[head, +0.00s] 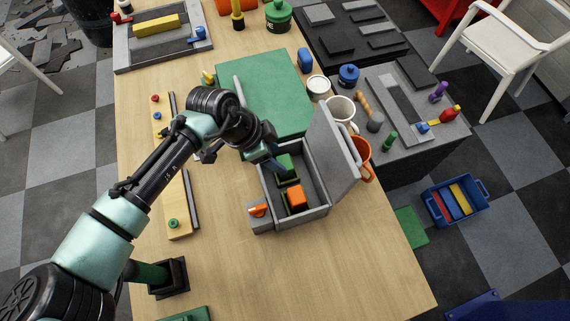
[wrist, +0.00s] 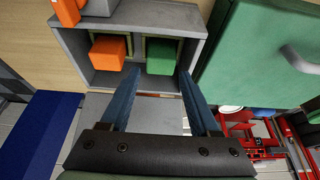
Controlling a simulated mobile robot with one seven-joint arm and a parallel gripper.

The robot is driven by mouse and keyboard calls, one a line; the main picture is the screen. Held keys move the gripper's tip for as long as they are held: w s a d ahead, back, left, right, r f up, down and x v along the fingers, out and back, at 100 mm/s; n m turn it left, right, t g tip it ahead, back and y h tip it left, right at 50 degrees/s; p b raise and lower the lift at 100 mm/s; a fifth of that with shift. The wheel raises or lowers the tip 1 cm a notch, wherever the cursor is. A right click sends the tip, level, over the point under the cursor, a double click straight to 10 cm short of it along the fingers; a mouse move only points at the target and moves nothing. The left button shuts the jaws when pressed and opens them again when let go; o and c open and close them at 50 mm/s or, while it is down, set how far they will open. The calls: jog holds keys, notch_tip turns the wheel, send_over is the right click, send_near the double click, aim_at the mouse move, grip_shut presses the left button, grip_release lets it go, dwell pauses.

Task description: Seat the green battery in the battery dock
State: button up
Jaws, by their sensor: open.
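The green battery (head: 286,163) is a green block standing in the back half of an open grey box (head: 319,213), which looks like the battery dock. In the wrist view, the battery (wrist: 162,53) stands in front of an olive frame; whether it is fully down is hard to tell. An orange block (head: 296,197) stands beside it, with a gap between them; it also shows in the wrist view (wrist: 107,53). My gripper (wrist: 160,73) is open, its blue-grey fingertips just short of the battery, one toward each side.
The box's grey lid (head: 334,150) stands open on the right. An orange knob (head: 258,210) sits at its front left. Mugs, including a white one (head: 341,112) and an orange one (head: 362,158), stand behind the lid. The wooden table (head: 330,270) is clear in front.

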aim_at(285, 162)
jog(key=p+x, duration=0.1)
jog(key=x, duration=0.3)
jog(key=shift+w, duration=0.1)
jog(key=shift+c, duration=0.3)
jog(key=shift+r, duration=0.1)
grip_shut()
